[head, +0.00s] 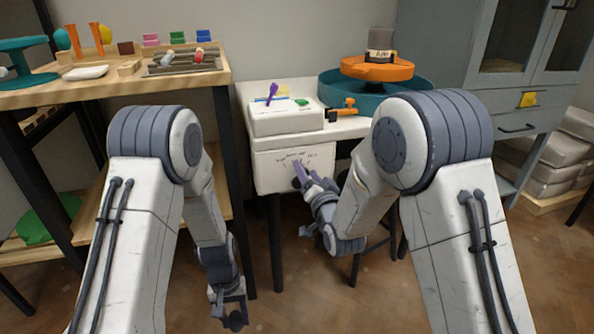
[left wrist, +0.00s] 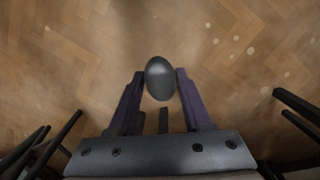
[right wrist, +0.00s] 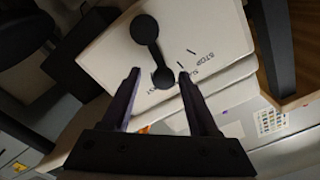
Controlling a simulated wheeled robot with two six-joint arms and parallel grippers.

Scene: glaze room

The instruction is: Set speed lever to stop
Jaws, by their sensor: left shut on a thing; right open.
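The speed lever (right wrist: 152,50) is a black bar with a round end at each side, on the front of a white box (head: 278,172). Printed marks surround it; the word STOP (right wrist: 203,57) reads upside down in the right wrist view. The lever's lower end there lies near lettering ending in ST, left of STOP. My right gripper (head: 304,172) is open, its purple fingers (right wrist: 160,74) on either side of that end. My left gripper (head: 234,314) hangs low, shut on a dark grey egg-shaped thing (left wrist: 160,78). In the head view the right gripper partly hides the lever.
The box is below a white table with a pale case (head: 286,118), a teal basin with an orange wheel (head: 377,68) and an orange clamp (head: 346,107). A wooden bench (head: 110,92) with tools stands left, a grey cabinet (head: 530,75) right. The floor under my left gripper is clear.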

